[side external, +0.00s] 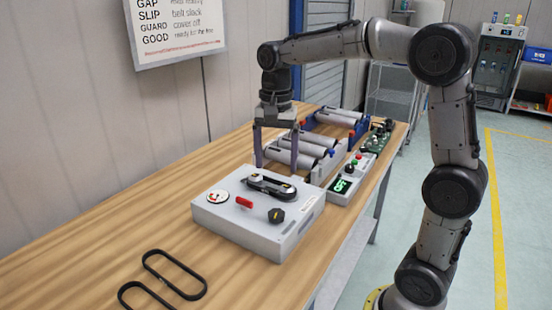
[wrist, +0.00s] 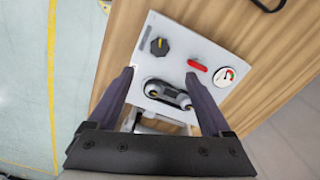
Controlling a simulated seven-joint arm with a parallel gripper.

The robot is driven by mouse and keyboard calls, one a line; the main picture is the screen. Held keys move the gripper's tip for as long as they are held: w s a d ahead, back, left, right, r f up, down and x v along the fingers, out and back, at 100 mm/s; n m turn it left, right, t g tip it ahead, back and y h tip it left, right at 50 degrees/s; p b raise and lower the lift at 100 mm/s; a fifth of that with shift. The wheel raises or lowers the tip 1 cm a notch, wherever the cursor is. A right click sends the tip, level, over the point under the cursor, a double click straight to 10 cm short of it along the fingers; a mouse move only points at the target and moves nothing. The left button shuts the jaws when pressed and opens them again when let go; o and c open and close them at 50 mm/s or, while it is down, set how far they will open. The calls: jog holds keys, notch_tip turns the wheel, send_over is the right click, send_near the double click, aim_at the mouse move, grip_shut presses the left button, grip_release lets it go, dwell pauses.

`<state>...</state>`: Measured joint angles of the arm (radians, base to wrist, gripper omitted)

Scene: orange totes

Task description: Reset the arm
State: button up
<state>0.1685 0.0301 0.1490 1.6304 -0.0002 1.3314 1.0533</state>
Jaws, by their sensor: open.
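My gripper (side external: 276,158) is open and empty, pointing down above the far edge of a light grey box on the wooden table. The wrist view shows its two dark fingers (wrist: 163,88) spread apart, with the grey box (wrist: 185,42) beyond them. On the box (side external: 240,232) are a black belt cover (side external: 271,187), a red lever (side external: 244,202), a black knob (side external: 276,215) and a round gauge (side external: 218,196). The same cover (wrist: 167,93), lever (wrist: 197,66), knob (wrist: 159,46) and gauge (wrist: 225,76) show in the wrist view.
Grey rollers (side external: 300,148) stand behind the box. A control unit (side external: 348,182) with a green display and a green circuit board (side external: 377,138) sit at the right. Black belts (side external: 160,285) lie on the table's near part (side external: 95,245). A sign (side external: 175,30) hangs on the wall.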

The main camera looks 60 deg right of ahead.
jog(key=s+a+r+n+t, duration=0.2)
jog(key=s, duration=0.4)
jog(key=s+a+r+n+t, duration=0.1)
jog(key=s+a+r+n, duration=0.15)
jog(key=s, duration=0.25)
jog(key=s+a+f+n+t, duration=0.1)
jog(key=s+f+n+t, duration=0.1)
jog(key=s+f+n, duration=0.5)
jog(key=shift+s+a+f+n+t, duration=0.25)
jog(key=shift+s+n+t, duration=0.1)
jog(key=shift+n, duration=0.9)
jog(key=shift+r, duration=0.1)
